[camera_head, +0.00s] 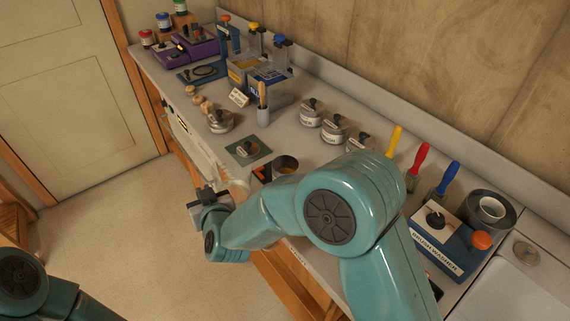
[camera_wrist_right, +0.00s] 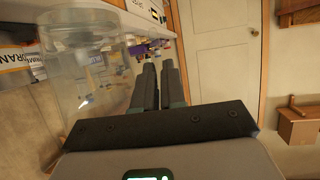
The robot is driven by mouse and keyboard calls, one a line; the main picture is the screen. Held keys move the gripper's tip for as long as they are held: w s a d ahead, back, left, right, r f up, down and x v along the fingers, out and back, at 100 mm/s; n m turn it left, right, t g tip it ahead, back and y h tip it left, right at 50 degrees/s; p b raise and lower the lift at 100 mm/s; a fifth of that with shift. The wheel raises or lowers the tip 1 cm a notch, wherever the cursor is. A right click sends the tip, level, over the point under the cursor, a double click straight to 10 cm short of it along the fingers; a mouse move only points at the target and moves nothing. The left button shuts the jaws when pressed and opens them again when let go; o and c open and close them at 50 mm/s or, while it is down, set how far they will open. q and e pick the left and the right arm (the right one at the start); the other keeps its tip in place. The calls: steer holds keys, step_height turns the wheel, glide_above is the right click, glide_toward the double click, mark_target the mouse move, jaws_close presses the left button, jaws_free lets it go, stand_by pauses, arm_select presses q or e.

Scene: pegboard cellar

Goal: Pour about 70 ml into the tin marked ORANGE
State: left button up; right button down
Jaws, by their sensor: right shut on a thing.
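My right gripper (camera_head: 208,192) is at the counter's front edge, left of an open tin (camera_head: 286,164) with an orange label patch. The wrist view shows my right fingers (camera_wrist_right: 158,84) close together beside a large clear vessel (camera_wrist_right: 85,65), which they appear to hold. The grip point itself is hidden, and I cannot tell the liquid level. In the head view a pale clear shape (camera_head: 236,180) shows next to the gripper. A label reading "ORAN" (camera_wrist_right: 14,58) shows at the wrist view's left edge. My right arm hides part of the tin's surroundings. My left gripper is out of view.
A lid lies on a green mat (camera_head: 248,151) behind the gripper. Several lidded tins (camera_head: 311,112) stand along the back. A brush pot (camera_head: 263,115), clear bins (camera_head: 270,82) and a blue brush washer (camera_head: 448,240) are on the counter. Open floor lies left.

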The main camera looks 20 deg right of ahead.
mark_target(217, 166)
steer(key=d+r+m+y+b, duration=0.1)
steer(key=d+b, duration=0.1)
steer(key=b, duration=0.1)
steer(key=w+d+r+m+y+b, duration=0.1)
steer(key=d+m+b, duration=0.1)
steer(key=b, duration=0.1)
steer(key=d+r+m+y+b, duration=0.1)
steer(key=d+r+b, duration=0.1)
steer(key=b, duration=0.1)
steer(key=shift+w+d+m, duration=0.15)
steer(key=shift+d+m, duration=0.05)
steer(key=shift+m, duration=0.1)
steer(key=w+d+r+m+y+p, duration=0.1)
steer(key=d+r+m+y+p, duration=0.1)
steer(key=d+r+m+p, duration=0.2)
steer(key=shift+r, duration=1.5)
